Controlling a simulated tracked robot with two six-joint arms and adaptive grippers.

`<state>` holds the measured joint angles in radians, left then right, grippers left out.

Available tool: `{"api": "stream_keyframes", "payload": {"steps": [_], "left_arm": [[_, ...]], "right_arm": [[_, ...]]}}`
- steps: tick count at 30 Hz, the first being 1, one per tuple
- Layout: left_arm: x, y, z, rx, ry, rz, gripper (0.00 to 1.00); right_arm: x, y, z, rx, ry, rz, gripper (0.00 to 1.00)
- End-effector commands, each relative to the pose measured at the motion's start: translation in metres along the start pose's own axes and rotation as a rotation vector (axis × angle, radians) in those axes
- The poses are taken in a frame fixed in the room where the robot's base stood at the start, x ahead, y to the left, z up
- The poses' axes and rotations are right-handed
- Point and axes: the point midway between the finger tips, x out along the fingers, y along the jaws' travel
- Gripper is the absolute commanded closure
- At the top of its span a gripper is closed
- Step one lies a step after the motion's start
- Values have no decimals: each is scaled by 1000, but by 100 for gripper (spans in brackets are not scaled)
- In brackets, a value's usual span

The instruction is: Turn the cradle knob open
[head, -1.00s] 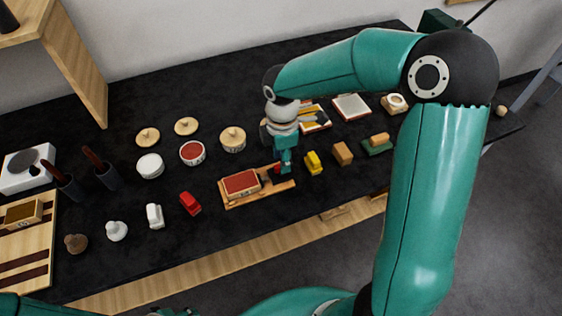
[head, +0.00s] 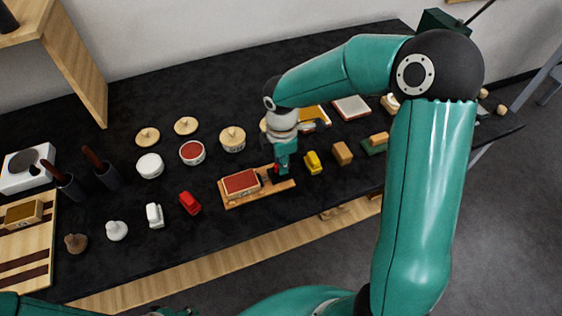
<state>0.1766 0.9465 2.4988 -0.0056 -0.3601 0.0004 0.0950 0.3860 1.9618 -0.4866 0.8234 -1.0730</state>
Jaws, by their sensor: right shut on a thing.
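The cradle (head: 262,196) is a wooden base in the middle of the table, holding a wooden block (head: 241,184) with a red top at its left end. A small red knob (head: 277,169) shows at its right end, mostly hidden by my right gripper. My right gripper (head: 281,172) points down over that end and is shut on the knob. The fingertips are small and partly hidden, so the knob's turn angle cannot be read.
A yellow piece (head: 313,162) and a wooden block (head: 342,153) stand close right of the cradle. A red piece (head: 190,203) stands to its left, and round pots, including a red-filled one (head: 192,153), stand behind. The black tabletop (head: 225,232) is bare in front.

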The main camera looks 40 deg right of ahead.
Motion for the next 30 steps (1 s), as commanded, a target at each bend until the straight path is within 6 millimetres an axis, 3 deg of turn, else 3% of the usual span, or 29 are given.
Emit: {"api": "stream_keyframes", "payload": {"steps": [14, 30], "left_arm": [[12, -4, 0, 0, 0, 0, 60], [40, -14, 0, 0, 0, 0, 60]], "right_arm": [[1, 3, 1, 156, 5, 8, 100], [1, 3, 1, 644, 7, 9, 100]]}}
